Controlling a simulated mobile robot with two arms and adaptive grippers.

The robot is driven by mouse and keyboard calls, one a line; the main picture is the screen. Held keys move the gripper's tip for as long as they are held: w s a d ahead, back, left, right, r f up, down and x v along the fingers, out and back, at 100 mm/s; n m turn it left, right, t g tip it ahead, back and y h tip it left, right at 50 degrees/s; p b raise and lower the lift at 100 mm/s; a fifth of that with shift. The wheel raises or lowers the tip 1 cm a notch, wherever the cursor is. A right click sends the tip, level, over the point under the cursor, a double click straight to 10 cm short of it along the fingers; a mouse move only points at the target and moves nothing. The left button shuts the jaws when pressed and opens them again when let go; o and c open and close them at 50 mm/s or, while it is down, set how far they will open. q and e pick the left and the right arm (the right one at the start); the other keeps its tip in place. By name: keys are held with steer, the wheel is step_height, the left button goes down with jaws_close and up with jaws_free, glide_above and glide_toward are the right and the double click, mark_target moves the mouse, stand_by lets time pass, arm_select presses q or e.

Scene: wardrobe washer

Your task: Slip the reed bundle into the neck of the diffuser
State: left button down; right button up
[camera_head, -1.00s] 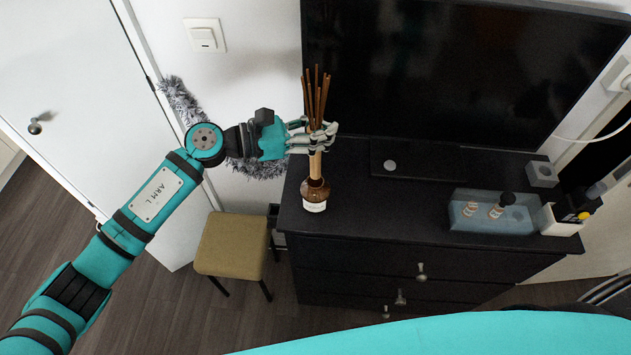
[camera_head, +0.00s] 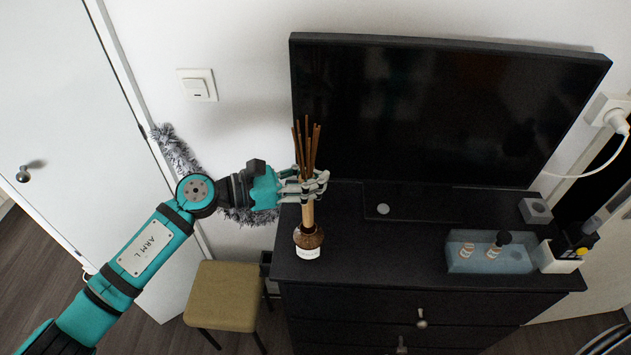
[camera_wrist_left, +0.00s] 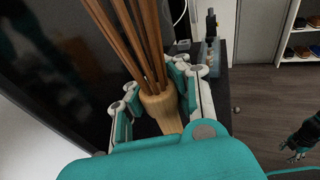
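The reed bundle (camera_head: 307,150) is several thin brown sticks in a tan wooden sleeve. My left gripper (camera_head: 305,187) is shut around it, and it stands nearly upright. The left wrist view shows the sleeve (camera_wrist_left: 160,108) between the fingers of the left gripper (camera_wrist_left: 155,95). The diffuser (camera_head: 308,244) is a small brown bottle with a pale label at the dresser's left front. The sleeve's lower end lines up with the bottle's neck; I cannot tell whether it is inside or just above. My right gripper (camera_wrist_left: 302,138) shows small and dark at the right edge of the wrist view.
A black dresser (camera_head: 400,270) carries a large TV (camera_head: 440,110) close behind the bundle. A blue tray (camera_head: 465,264) with small bottles stands to the right. A padded stool (camera_head: 222,295) stands left of the dresser. The dresser top between diffuser and tray is clear.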

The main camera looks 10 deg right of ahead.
arm_select(q)
steer(key=shift+b, duration=0.85)
stand_by(1.5)
steer(key=shift+s+f+b, duration=0.1)
steer(key=shift+f+b, duration=4.45)
steer(key=shift+b, duration=0.1)
steer(key=c, duration=1.2)
jaws_free()
steer(key=shift+a, duration=0.1)
steer(key=a+r, duration=0.1)
steer(key=a, duration=1)
steer(key=shift+s+a+r, duration=0.25)
steer(key=shift+s+a, duration=0.1)
